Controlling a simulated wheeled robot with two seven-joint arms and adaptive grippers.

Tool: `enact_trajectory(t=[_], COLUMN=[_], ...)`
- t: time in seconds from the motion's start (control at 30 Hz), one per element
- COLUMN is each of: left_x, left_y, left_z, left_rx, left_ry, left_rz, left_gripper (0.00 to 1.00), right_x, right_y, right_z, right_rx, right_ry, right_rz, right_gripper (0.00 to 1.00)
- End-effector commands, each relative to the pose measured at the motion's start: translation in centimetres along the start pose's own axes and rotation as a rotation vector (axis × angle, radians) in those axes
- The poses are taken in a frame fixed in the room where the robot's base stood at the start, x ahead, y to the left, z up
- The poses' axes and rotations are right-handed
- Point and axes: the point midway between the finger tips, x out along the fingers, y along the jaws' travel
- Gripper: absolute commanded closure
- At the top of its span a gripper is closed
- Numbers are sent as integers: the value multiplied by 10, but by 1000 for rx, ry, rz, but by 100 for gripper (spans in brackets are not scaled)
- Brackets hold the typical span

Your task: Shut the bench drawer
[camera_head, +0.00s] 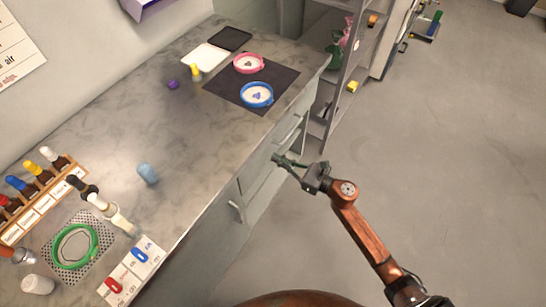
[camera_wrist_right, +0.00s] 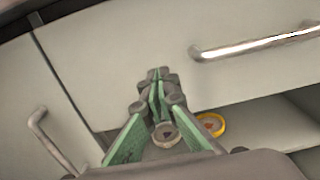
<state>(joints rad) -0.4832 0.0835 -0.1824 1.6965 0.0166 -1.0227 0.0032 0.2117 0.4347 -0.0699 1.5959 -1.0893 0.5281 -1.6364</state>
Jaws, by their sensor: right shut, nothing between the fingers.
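The bench (camera_head: 200,130) has pale fronts along its right side. In the right wrist view a pale drawer front (camera_wrist_right: 120,50) with a silver bar handle (camera_wrist_right: 255,45) spans the top. Below it is an opening (camera_wrist_right: 260,115) holding a yellow-rimmed round dish (camera_wrist_right: 212,125); whether this is an open drawer or a shelf I cannot tell. My right gripper (camera_head: 280,161) is shut and empty, its tips in front of the bench fronts; it also shows in the right wrist view (camera_wrist_right: 155,75). Contact is unclear. My left gripper is not in view.
Another handle (camera_head: 236,210) sits on a front nearer me. Dishes on a dark mat (camera_head: 225,88), bottles in a rack (camera_head: 42,190) and a green ring (camera_head: 75,246) are on the benchtop. A grey shelf unit (camera_head: 345,60) stands beyond. The floor (camera_head: 440,150) at right is clear.

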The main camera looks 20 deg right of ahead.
Motion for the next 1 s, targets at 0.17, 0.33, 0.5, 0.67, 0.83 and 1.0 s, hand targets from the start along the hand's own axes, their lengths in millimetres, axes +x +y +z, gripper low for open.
enact_trajectory(t=[0.17,0.33,0.5,0.67,0.83,1.0], left_x=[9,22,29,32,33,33], left_y=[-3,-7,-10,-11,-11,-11], left_z=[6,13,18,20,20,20], left_rx=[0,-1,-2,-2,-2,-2], left_ry=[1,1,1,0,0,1], left_rz=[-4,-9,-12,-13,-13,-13], left_gripper=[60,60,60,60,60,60], right_x=[-41,-73,-95,-102,-102,-110], right_y=[0,2,1,2,1,-11], right_z=[1,1,0,0,-1,-16], right_rx=[1,1,0,0,0,138], right_ry=[3,2,3,1,1,1], right_rz=[2,5,6,8,7,-68], right_gripper=[100,100,100,100,100,100])
